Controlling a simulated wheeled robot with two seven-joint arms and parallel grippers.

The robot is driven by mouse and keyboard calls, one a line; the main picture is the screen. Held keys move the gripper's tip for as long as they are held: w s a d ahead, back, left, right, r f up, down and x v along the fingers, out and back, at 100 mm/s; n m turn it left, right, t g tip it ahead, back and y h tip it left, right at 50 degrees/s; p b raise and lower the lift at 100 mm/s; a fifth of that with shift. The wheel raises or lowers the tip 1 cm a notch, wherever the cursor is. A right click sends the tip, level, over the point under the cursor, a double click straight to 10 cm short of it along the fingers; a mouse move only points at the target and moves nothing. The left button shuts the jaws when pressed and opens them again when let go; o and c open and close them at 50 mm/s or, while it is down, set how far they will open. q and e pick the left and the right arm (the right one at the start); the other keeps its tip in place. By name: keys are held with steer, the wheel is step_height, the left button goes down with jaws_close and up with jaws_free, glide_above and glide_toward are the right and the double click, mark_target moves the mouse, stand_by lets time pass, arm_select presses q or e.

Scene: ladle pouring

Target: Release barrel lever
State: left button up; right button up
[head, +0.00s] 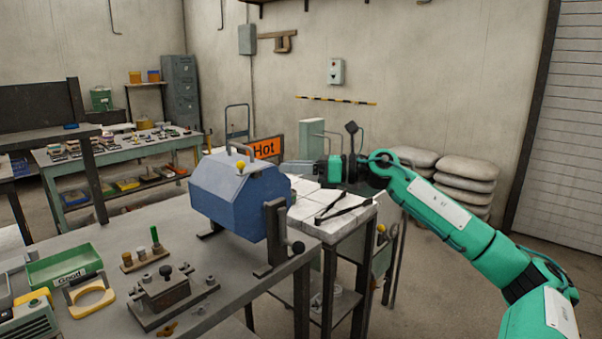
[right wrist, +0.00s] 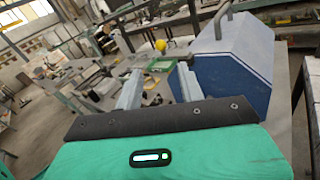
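The blue barrel (head: 240,195) is many-sided and sits in a dark stand on the grey workbench. A lever with a yellow knob (head: 241,165) shows at its upper front, and a curved grey handle (head: 243,148) rises on top. My right gripper (head: 287,166) is just right of the barrel's top, pointing left. In the right wrist view its fingers (right wrist: 158,70) are apart with nothing held. There the yellow knob (right wrist: 160,46) appears beyond and between the fingertips, and the barrel (right wrist: 235,68) lies close on the right. I cannot tell whether anything touches. My left gripper is out of view.
A green tray marked Good (head: 65,265), a yellow frame (head: 92,299), a wooden peg block (head: 146,258) and a metal fixture (head: 172,294) stand on the bench. An orange Hot sign (head: 266,147) is behind the barrel. A tiled side table (head: 335,221) is below my right arm.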

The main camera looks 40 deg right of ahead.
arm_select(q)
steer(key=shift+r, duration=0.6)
arm_select(e)
steer(key=shift+s+d, duration=0.5)
steer(key=shift+s, duration=0.05)
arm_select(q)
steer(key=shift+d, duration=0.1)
